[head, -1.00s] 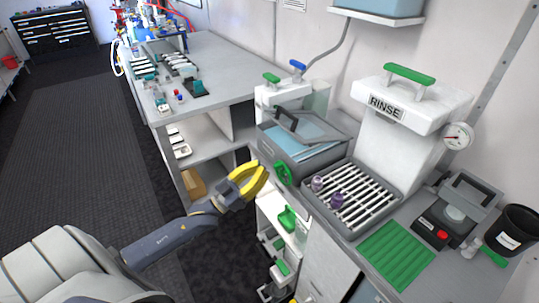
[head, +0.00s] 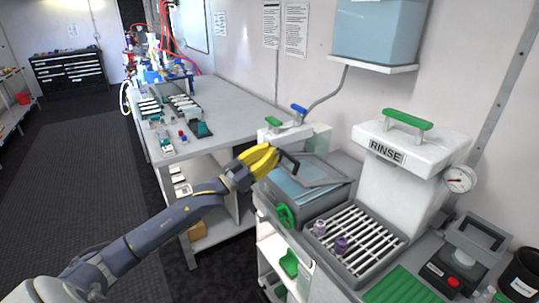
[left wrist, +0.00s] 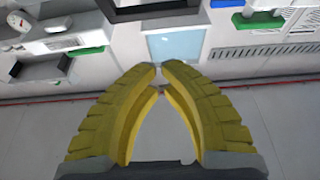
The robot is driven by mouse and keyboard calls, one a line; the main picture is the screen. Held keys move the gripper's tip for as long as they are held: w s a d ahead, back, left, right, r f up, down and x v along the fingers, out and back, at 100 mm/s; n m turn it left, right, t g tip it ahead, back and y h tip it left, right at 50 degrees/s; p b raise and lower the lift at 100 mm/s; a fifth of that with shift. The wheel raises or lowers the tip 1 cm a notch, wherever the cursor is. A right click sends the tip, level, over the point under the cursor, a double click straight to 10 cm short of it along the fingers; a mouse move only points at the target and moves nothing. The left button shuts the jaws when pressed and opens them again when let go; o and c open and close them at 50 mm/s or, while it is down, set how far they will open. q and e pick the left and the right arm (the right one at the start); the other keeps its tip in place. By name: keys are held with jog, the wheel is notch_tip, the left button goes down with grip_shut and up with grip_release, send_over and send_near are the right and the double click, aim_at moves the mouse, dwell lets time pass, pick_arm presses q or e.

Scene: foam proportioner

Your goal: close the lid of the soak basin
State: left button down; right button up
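The soak basin (head: 268,199) is a grey box on the bench with blue liquid inside. Its grey-framed lid (head: 326,182) looks raised at a tilt over the basin, with blue visible beside it. A dark lid handle (head: 291,161) sits at the lid's left end. My left gripper (head: 274,160), with yellow fingers, is beside this handle; whether it touches cannot be told. In the left wrist view my left gripper (left wrist: 159,68) has its fingertips almost together, with nothing visible held between them. My right gripper is not in view.
A green knob (head: 285,215) is on the basin's front. A rack (head: 368,242) with purple-topped items stands right of it, below the white RINSE unit (head: 412,147). A grey workbench (head: 229,92) with tools stands behind my left arm. The floor at left is clear.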

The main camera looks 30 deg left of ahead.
pick_arm(q)
jog(key=x, duration=0.7)
jog(key=shift+w+d+r, duration=0.15)
jog(key=shift+w, duration=0.05)
jog(key=shift+w+f, duration=0.1)
jog(key=shift+f, duration=0.2)
jog(key=shift+s+a+f, duration=0.1)
jog(key=shift+s+f, duration=0.2)
jog(key=shift+f, duration=0.5)
jog(key=shift+s+a+f, duration=0.1)
jog(key=shift+s+f, duration=0.15)
jog(key=shift+f, duration=0.55)
jog(key=shift+f, duration=0.1)
